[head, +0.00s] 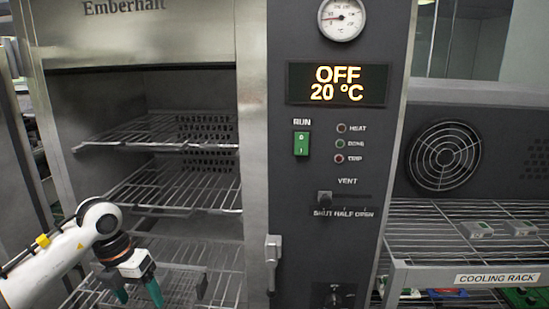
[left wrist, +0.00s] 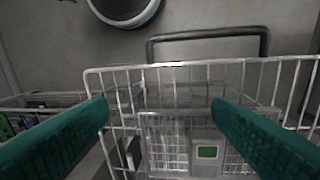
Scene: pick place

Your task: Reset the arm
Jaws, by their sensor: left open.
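My left arm (head: 60,262) comes in from the lower left, in front of the open oven chamber. My left gripper (head: 138,294) has teal fingers that point down and stand apart, with nothing seen between them. In the left wrist view the two fingers (left wrist: 160,106) are wide apart over a wire basket (left wrist: 175,64) with a dark raised handle (left wrist: 210,34). I cannot tell whether the fingers touch the basket. A small grey device with a green screen (left wrist: 207,152) shows at the basket's near part. My right gripper is not in view.
The oven holds wire shelves (head: 185,190). Its panel has a display (head: 337,84) reading OFF 20 °C, a green run switch (head: 301,144) and a vent slider (head: 325,197). A door handle (head: 273,262) juts out. A cooling rack (head: 440,235) with small grey items stands right.

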